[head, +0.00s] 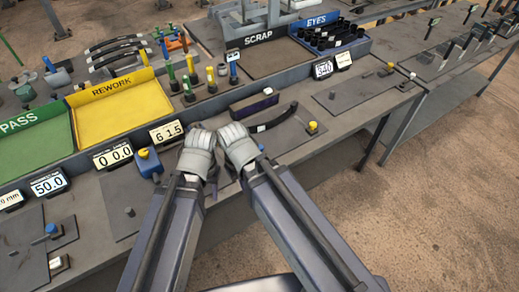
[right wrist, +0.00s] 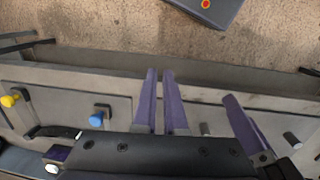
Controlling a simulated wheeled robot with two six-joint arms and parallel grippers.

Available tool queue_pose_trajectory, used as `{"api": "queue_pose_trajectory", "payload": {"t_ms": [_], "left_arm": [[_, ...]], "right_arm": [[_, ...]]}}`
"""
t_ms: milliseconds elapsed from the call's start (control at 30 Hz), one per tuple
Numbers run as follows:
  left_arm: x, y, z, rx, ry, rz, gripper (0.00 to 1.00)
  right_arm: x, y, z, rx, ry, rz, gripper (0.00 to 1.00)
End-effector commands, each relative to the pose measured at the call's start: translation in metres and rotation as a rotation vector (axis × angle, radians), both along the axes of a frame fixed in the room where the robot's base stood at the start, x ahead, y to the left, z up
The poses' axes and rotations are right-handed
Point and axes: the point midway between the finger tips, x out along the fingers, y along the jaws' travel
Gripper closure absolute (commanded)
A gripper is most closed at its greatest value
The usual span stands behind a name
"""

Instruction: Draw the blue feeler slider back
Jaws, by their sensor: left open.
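A small blue knob (right wrist: 96,120) stands on a grey plate in the right wrist view. A patch of blue (head: 261,147) beside my right gripper in the head view may be the same knob. Another blue knob (head: 51,229) lies on the left plate. My left gripper (head: 197,150) is over the bench's front part and open; its fingertips are hidden. My right gripper (head: 238,144) is close beside it. In the right wrist view its purple fingers (right wrist: 161,98) are nearly together, apart from the blue knob, with nothing seen between them.
A yellow knob (head: 312,127) and a curved black handle (head: 280,119) are right of my grippers. A blue block with a yellow top (head: 147,163) is to the left. Display boxes (head: 166,131) and the yellow tray (head: 120,106) stand behind. Floor lies beyond the bench's front edge.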

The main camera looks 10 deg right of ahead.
Motion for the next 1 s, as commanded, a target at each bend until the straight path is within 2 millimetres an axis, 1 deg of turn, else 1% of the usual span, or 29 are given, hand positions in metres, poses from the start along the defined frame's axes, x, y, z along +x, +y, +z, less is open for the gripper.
{"api": "queue_pose_trajectory", "payload": {"t_ms": [33, 67, 167, 200, 267, 300, 400, 500, 600, 700, 867, 1000], "left_arm": [[0.0, 0.0, 0.001, 0.0, 0.0, 0.0, 0.5], [0.0, 0.0, 0.002, 0.0, 0.0, 0.0, 0.5], [0.0, 0.0, 0.006, 0.0, 0.0, 0.0, 0.5], [0.0, 0.0, 0.008, 0.0, 0.0, 0.0, 0.5], [0.0, 0.0, 0.011, 0.0, 0.0, 0.0, 0.5], [0.0, 0.0, 0.012, 0.0, 0.0, 0.0, 0.5], [0.0, 0.0, 0.015, 0.0, 0.0, -0.001, 0.5], [0.0, 0.0, 0.017, 0.0, 0.0, -0.001, 0.5], [0.0, 0.0, 0.019, 0.0, 0.0, -0.001, 0.5], [0.0, 0.0, 0.019, 0.0, 0.0, -0.001, 0.5], [0.0, 0.0, 0.018, 0.0, 0.0, -0.001, 0.5], [0.0, 0.0, 0.014, 0.0, 0.0, -0.001, 0.5]], "right_arm": [[0.011, -0.001, 0.001, 0.005, 0.002, 0.021, 0.84], [0.018, -0.002, 0.002, 0.009, 0.004, 0.044, 0.81], [0.056, -0.01, 0.006, 0.03, 0.016, 0.167, 0.7], [0.074, -0.015, 0.008, 0.04, 0.02, 0.23, 0.65], [0.1, -0.025, 0.01, 0.056, 0.025, 0.328, 0.58], [0.116, -0.032, 0.011, 0.067, 0.026, 0.392, 0.54], [0.151, -0.05, 0.014, 0.086, 0.026, 0.541, 0.43], [0.176, -0.067, 0.016, 0.101, 0.024, 0.658, 0.31], [0.191, -0.078, 0.017, 0.108, 0.021, 0.739, 0.31], [0.197, -0.084, 0.018, 0.111, 0.019, 0.78, 0.31], [0.197, -0.085, 0.017, 0.112, 0.019, 0.792, 0.31], [0.197, -0.084, 0.012, 0.112, 0.02, 0.791, 0.31]]}}
